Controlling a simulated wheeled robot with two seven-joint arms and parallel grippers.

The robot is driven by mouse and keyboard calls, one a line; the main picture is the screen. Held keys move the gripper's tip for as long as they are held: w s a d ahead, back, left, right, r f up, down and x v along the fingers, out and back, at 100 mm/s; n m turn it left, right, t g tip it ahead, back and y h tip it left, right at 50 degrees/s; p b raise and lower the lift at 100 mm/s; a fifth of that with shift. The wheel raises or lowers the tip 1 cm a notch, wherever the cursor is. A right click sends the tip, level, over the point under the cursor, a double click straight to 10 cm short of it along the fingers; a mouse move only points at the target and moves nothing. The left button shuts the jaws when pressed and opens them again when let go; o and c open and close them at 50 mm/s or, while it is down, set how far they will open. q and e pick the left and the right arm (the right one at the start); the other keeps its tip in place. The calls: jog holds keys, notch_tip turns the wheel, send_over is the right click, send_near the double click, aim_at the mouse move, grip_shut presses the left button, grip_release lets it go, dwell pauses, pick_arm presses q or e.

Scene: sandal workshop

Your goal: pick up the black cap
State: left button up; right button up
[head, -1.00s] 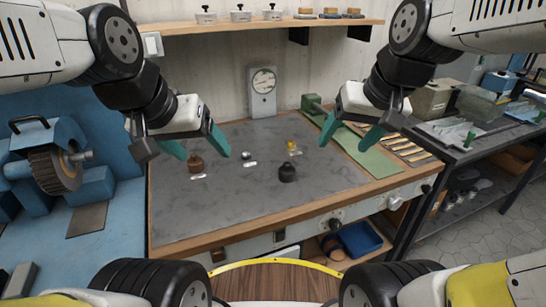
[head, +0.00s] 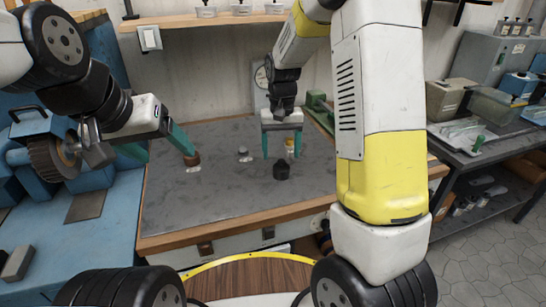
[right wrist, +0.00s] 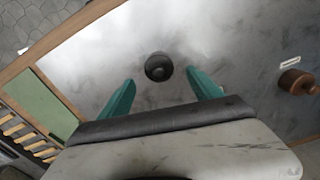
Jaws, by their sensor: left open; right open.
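The black cap (head: 282,171) stands on the grey top of the workbench (head: 230,195), right of its middle. In the right wrist view the cap (right wrist: 158,67) lies ahead of and between the two green fingers, with no contact visible. My right gripper (head: 282,156) is open and empty, pointing down just behind the cap in the head view; it also shows in the right wrist view (right wrist: 160,92). My left gripper (head: 166,152) is open and empty at the bench's left side, near a brown knob-like piece (head: 192,158).
The brown piece also shows in the right wrist view (right wrist: 297,82). A grinding wheel (head: 52,163) stands left. The front of the bench top is clear.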

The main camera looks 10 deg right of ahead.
aim_at(281, 160)
notch_tip(281, 160, down, 6)
jog(key=shift+f, duration=0.2)
jog(key=shift+c, duration=0.4)
jog(key=c, duration=1.3)
jog(key=shift+r, duration=0.1)
jog(key=shift+c, duration=0.2)
